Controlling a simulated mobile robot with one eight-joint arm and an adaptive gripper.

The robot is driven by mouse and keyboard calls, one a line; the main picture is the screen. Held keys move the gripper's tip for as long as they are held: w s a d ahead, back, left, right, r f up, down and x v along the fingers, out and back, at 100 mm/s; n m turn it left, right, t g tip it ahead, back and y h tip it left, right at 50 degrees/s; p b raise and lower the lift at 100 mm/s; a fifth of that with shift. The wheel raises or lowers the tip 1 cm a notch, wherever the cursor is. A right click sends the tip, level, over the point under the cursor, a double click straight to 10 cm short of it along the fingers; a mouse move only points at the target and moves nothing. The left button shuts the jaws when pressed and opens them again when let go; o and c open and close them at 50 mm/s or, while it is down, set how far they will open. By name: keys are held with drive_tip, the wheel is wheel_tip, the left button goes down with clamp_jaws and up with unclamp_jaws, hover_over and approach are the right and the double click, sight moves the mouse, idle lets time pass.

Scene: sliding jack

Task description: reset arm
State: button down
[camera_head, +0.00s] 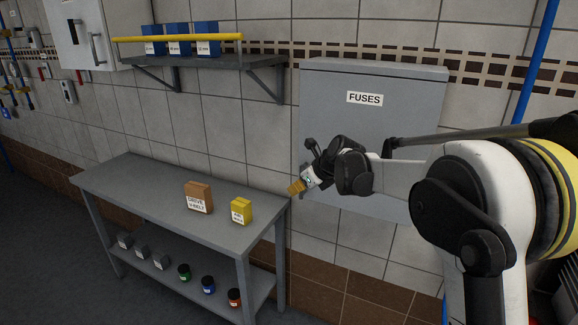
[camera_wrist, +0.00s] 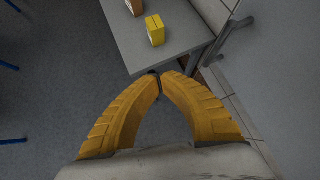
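My arm reaches in from the right in the head view, in front of the grey fuse box (camera_head: 420,90) labelled "FUSES". My gripper (camera_head: 294,188) points to the left and down, near the box's lower left corner and above the right end of the grey table (camera_head: 140,183). In the wrist view my gripper (camera_wrist: 160,76) shows two yellow fingers whose tips meet, with no object held between them. The fingers stand in front of the table's corner, apart from the yellow box (camera_wrist: 155,30).
A brown box (camera_head: 198,196) and the yellow box (camera_head: 241,210) stand on the table. Several grey blocks and coloured jars (camera_head: 208,284) sit on its lower shelf. A wall shelf (camera_head: 200,63) with a yellow rail holds blue boxes (camera_head: 178,38).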

drive_tip(key=s+d+r+n+h+b, duration=0.1)
drive_tip(key=s+d+n, duration=0.25)
drive_tip(key=s, duration=0.35)
drive_tip(key=s+d+r+n+h+b, duration=0.1)
drive_tip(key=s+d+n, duration=0.1)
drive_tip(key=s+n, duration=0.4)
drive_tip(key=s+d+r+n+h+b, duration=0.1)
drive_tip(key=s+d+r+n, duration=0.15)
drive_tip(key=s, duration=0.55)
drive_tip(key=s+d+f+n+h+b, duration=0.1)
drive_tip(key=s+d+f+n, duration=0.1)
drive_tip(key=s+n, duration=0.3)
drive_tip(key=s+d+f+n+b, duration=0.1)
drive_tip(key=s+f+n, duration=0.3)
drive_tip(key=s, duration=0.5)
drive_tip(key=s+d+f+n+h+b, duration=0.1)
drive_tip(key=s+d+f+n, duration=0.2)
drive_tip(key=s+f+n, duration=0.2)
drive_tip(key=s, duration=0.3)
drive_tip(key=shift+d+f+n+h+b, duration=0.15)
drive_tip(key=shift+d+n+h+b, duration=0.15)
drive_tip(key=shift+d+b, duration=0.1)
